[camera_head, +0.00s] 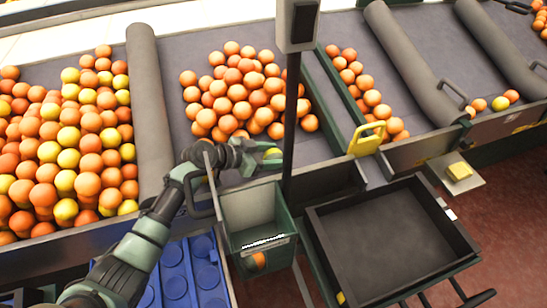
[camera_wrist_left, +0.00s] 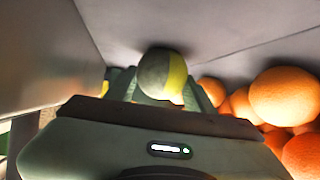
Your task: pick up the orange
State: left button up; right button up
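My left gripper (camera_head: 262,157) reaches in from the left, over the front edge of the sorting table. A round fruit (camera_head: 272,153), yellow-green on the part that shows, sits at its fingertips. In the left wrist view, the fruit (camera_wrist_left: 160,74) is half shaded grey-green and half bright yellow. It lies between the two fingers, which appear closed on its sides. A heap of oranges (camera_head: 240,92) lies beyond the gripper on the table. Several oranges (camera_wrist_left: 285,96) also show at the right of the left wrist view. My right gripper is not in view.
A green-grey bin (camera_head: 250,210) stands just below the left gripper, with a fruit low at its front. A dark tray (camera_head: 390,240) is to its right. Blue crates (camera_head: 175,270) are at lower left. A dark post (camera_head: 292,110) rises beside the gripper. Padded dividers (camera_head: 150,110) split the table.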

aim_at(273, 152)
pick_arm(q)
jog(key=c, duration=0.4)
jog(key=shift+o, duration=0.2)
notch_tip(273, 152, up, 20)
jog(key=shift+b, duration=0.3)
